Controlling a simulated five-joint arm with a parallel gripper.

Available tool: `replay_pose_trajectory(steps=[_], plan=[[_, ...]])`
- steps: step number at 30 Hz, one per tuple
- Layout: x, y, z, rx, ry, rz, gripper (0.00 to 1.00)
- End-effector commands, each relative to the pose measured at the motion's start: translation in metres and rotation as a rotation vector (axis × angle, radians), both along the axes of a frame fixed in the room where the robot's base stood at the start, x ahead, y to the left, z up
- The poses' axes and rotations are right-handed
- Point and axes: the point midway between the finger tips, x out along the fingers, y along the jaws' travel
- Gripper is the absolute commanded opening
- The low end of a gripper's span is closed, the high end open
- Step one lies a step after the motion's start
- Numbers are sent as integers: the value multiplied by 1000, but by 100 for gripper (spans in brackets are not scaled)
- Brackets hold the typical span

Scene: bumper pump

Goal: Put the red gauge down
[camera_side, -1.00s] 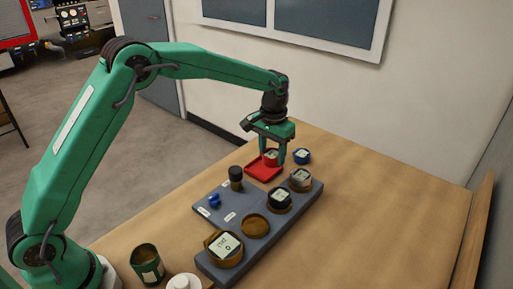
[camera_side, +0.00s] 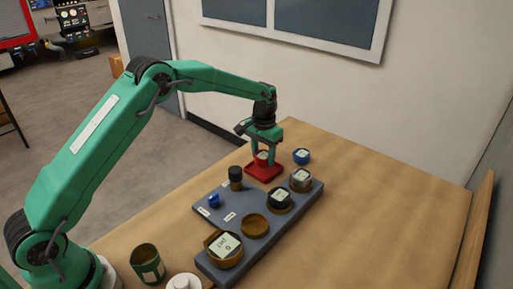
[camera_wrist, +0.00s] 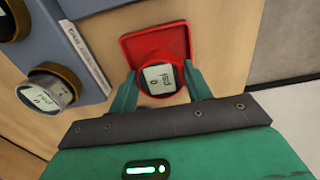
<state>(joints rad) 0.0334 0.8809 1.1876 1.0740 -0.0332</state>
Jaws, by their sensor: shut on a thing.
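The red gauge (camera_side: 262,157), with a white display, is between the fingers of my gripper (camera_side: 263,152). In the wrist view the red gauge (camera_wrist: 152,62) shows its display facing the camera, with a green finger of my gripper (camera_wrist: 162,88) on each side. My gripper is shut on it. A square red tray (camera_side: 265,175) lies under the gauge, and the red tray (camera_wrist: 178,38) also shows behind it in the wrist view. Whether the gauge's underside touches the tray is hidden.
A blue gauge (camera_side: 302,157) stands right of the tray. The table's right side is clear.

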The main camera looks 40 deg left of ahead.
Motion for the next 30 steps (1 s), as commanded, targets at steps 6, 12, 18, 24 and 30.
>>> replay_pose_trajectory(steps=[6, 12, 18, 24, 30], plan=[[0, 0, -23, 0, -1, 0, 23], [0, 0, -25, 0, -2, 0, 23], [0, 0, -27, 0, -1, 0, 23], [0, 0, -29, 0, -1, 0, 58], [0, 0, -28, 0, -1, 0, 58]])
